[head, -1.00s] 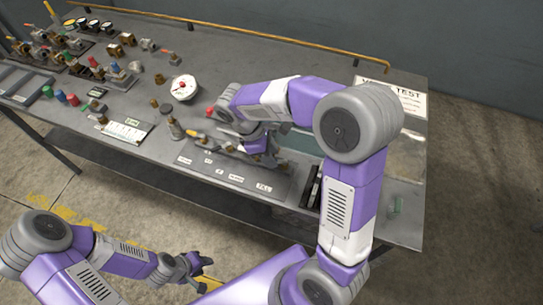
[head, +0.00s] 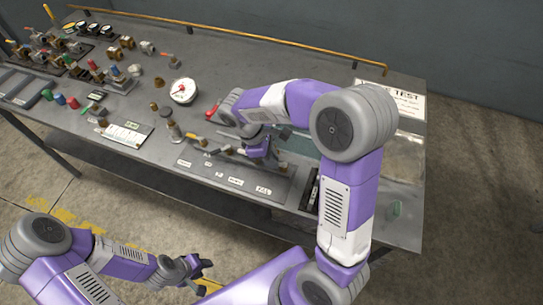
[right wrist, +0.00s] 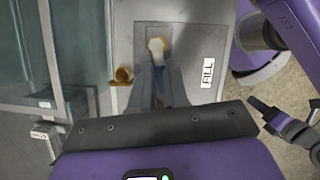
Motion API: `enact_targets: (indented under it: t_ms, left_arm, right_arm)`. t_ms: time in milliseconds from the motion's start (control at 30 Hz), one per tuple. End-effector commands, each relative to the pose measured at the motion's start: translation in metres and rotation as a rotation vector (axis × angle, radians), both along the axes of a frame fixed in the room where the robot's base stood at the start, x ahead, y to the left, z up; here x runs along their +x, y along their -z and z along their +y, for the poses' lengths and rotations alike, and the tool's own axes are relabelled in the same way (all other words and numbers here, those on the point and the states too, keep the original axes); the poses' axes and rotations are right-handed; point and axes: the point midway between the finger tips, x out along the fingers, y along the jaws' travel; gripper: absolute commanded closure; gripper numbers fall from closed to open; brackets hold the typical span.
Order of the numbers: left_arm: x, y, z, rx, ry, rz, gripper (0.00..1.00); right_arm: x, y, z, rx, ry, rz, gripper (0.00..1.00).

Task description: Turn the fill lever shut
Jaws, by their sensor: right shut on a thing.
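The fill lever shows in the right wrist view as a blue handle (right wrist: 160,80) below a pale, brass-coloured valve head (right wrist: 158,46). It stands beside the label reading FILL (right wrist: 208,72). My right gripper (right wrist: 160,98) is shut on the blue handle, its fingers on either side. In the head view my right gripper (head: 266,158) is over the right end of the grey valve panel (head: 226,172) and hides most of the lever. My left gripper (head: 204,270) is open and empty, low in front of the bench.
A brass fitting (right wrist: 123,76) stands close beside the held lever. A clear tank (right wrist: 75,45) lies next to the panel. A round gauge (head: 184,90) and several valves and coloured parts occupy the bench's left. Floor in front is free.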

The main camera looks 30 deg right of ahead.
Motion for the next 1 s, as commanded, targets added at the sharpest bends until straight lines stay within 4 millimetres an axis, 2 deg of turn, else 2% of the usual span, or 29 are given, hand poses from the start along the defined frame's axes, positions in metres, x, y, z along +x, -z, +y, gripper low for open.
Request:
enact_targets:
  t_ms: [33,233,633,667,800,833,1000]
  left_arm:
    - [0.0,-0.011,0.0,0.0,0.0,0.0,0.6]
    - [0.0,-0.029,0.0,0.0,0.0,-0.001,0.6]
    - [0.0,-0.03,0.0,0.0,0.0,0.0,0.6]
    - [0.0,-0.03,0.0,0.0,0.0,0.0,0.6]
    - [0.0,-0.03,0.0,0.0,0.0,0.0,0.6]
    - [0.0,-0.03,0.0,0.0,0.0,0.0,0.6]
    - [0.0,-0.03,0.0,0.0,0.0,0.0,0.6]
  right_arm:
    - [0.001,-0.004,0.0,0.002,0.036,0.003,1.0]
    - [0.005,-0.004,-0.004,0.001,0.184,0.001,1.0]
    - [0.007,0.0,-0.005,0.001,0.235,-0.002,1.0]
    - [0.007,0.0,-0.005,0.001,0.235,-0.002,0.84]
    - [0.007,0.0,-0.005,0.001,0.234,-0.002,0.63]
    - [0.007,0.0,-0.006,0.002,0.233,-0.001,0.6]
    - [0.006,0.0,-0.006,0.001,0.233,-0.001,0.6]
